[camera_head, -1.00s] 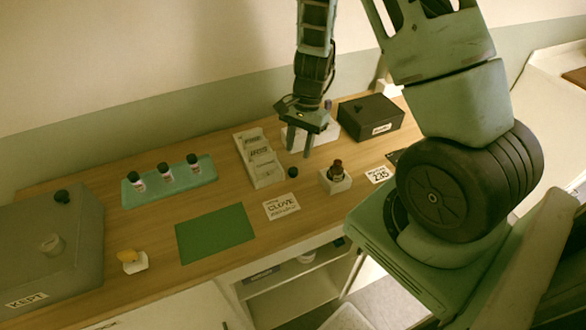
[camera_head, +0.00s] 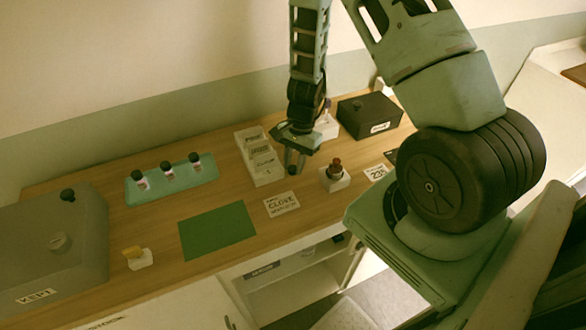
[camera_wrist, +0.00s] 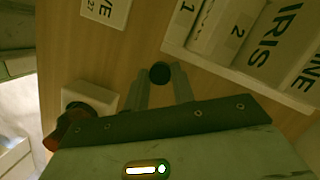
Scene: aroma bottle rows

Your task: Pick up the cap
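The cap is a small round black piece (camera_wrist: 160,73). In the wrist view it lies on the wooden tabletop at the tips of my gripper (camera_wrist: 161,82), whose two fingers stand apart on either side of it. I cannot tell whether either finger touches it. In the head view my gripper (camera_head: 294,170) points down at the tabletop, right in front of the white rack, and hides most or all of the cap. A brown bottle (camera_head: 336,164) stands in a white holder (camera_head: 336,183) to the right.
The white labelled rack (camera_head: 267,172) is close behind left of my gripper. A CLOVE card (camera_head: 281,204) and green mat (camera_head: 216,230) lie in front. A black box (camera_head: 369,116) stands back right. A tray (camera_head: 206,173) of bottles and grey KEPT box (camera_head: 90,250) are left.

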